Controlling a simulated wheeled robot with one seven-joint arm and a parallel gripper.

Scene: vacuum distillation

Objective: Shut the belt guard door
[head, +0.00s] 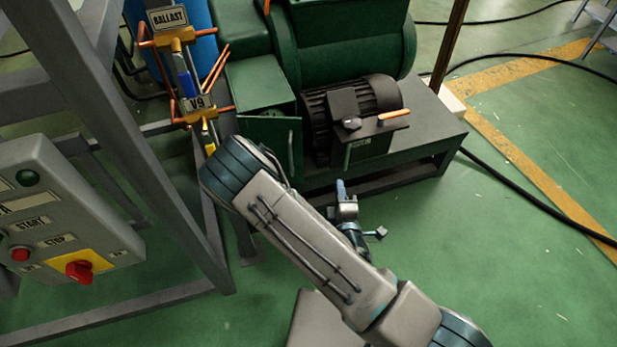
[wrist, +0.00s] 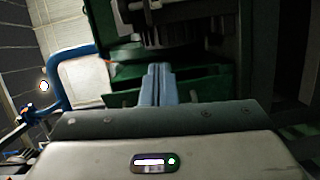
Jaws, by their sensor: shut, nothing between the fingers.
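The belt guard appears to be the green box (head: 258,88) left of the black motor in the head view. A green door panel (head: 268,138) with a vertical grey handle (head: 291,150) hangs at its front. It seems to stand open, but my arm hides its lower part. My gripper (head: 341,188) is low in front of the motor, right of the door and apart from it. In the wrist view its grey-blue fingers (wrist: 158,84) are together and empty. Green sheet metal (wrist: 125,72) lies behind them there; I cannot tell whether it is the door.
The black motor (head: 352,108) with an orange-handled switch sits on a dark base (head: 430,135). A grey frame (head: 150,165) and a control box (head: 62,220) stand at left. Green floor (head: 500,240) at right is open, crossed by a black cable (head: 530,200).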

